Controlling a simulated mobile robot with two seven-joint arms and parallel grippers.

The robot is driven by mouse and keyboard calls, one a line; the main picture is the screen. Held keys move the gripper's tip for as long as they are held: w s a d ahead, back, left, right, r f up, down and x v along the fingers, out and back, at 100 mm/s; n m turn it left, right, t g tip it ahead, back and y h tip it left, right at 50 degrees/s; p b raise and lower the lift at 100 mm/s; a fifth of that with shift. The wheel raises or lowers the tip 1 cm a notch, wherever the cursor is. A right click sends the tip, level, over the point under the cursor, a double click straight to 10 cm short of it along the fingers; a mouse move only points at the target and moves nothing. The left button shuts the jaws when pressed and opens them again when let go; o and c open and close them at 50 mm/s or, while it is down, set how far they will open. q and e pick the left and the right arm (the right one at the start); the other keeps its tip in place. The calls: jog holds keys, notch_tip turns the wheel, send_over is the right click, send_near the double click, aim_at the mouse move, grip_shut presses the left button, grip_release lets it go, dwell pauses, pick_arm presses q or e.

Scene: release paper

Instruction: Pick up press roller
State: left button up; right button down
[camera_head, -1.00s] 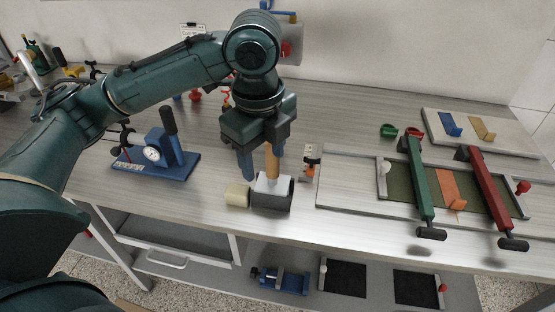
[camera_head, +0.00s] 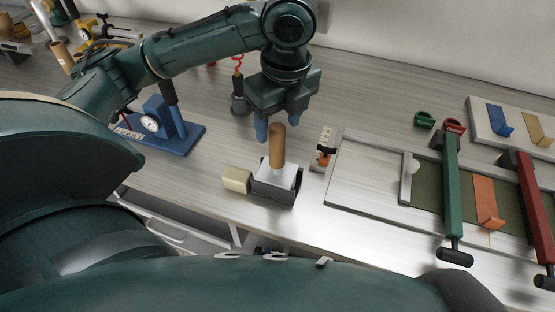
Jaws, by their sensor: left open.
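The press roller appears to be the tool with an upright wooden handle (camera_head: 277,146). The handle rises from a pale block (camera_head: 283,175) in a dark grey holder (camera_head: 272,190) near the table's front edge. A cream cylinder (camera_head: 237,180) lies just left of the holder. My left gripper (camera_head: 279,129) points down, open, with its blue fingers close to the top of the handle. The handle top appears between the fingertips, but I cannot tell whether they touch it. My right gripper is out of view.
A blue stand with a dial gauge (camera_head: 160,125) is on the left. A small orange and black device (camera_head: 324,150) stands right of the holder. A framed board (camera_head: 370,180) with green (camera_head: 452,190) and red (camera_head: 533,205) bars fills the right.

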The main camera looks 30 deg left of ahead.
aim_at(277, 141)
pick_arm(q)
jog(key=shift+a+f, duration=0.15)
jog(key=shift+f, duration=1.2)
jog(key=shift+a+f, duration=0.15)
jog(key=shift+f, duration=1.2)
jog(key=shift+c, duration=0.2)
grip_shut()
